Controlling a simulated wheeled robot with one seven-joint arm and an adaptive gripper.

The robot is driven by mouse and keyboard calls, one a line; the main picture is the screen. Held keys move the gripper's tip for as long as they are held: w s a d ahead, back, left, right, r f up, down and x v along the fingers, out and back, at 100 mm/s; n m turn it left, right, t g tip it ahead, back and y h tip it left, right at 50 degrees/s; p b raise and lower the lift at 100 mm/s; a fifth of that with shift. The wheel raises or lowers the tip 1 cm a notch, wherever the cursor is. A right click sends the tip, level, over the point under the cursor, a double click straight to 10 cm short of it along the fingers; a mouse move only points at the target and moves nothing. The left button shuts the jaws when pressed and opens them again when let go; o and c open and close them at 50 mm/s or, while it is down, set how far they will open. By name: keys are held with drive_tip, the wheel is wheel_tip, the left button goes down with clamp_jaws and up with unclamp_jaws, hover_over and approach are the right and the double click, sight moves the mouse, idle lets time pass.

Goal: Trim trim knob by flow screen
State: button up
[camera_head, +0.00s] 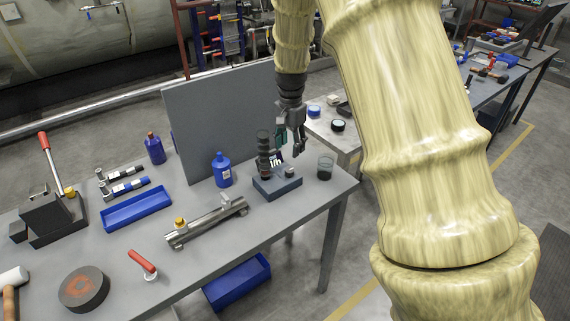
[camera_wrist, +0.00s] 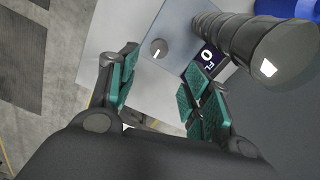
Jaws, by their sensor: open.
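A small grey block (camera_head: 277,185) stands near the right end of the workbench. A round grey knob with a white mark sits on its top; the knob shows in the wrist view (camera_wrist: 158,48) and the head view (camera_head: 289,172). A dark screen (camera_wrist: 205,58) with white characters, including a 0, is right of the knob in the wrist view, partly behind my right finger. A dark ribbed column (camera_head: 264,150) rises beside them. My gripper (camera_head: 289,152) is open above the block. In the wrist view its green-padded fingers (camera_wrist: 160,68) are apart, with the knob just beyond the gap between them.
A blue bottle (camera_head: 222,170) and a metal rail fixture (camera_head: 206,222) are to the left. A grey upright panel (camera_head: 222,115) stands behind. A blue tray (camera_head: 136,209) lies farther left.

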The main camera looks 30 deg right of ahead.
sight(290, 169)
drive_tip(key=shift+s+f, duration=0.15)
drive_tip(key=shift+f, duration=0.15)
wheel_tip(290, 169, down, 9)
drive_tip(key=shift+f+p, duration=0.2)
drive_tip(key=shift+p, duration=1)
drive_tip(key=c, duration=1)
drive_tip(key=shift+c, duration=0.2)
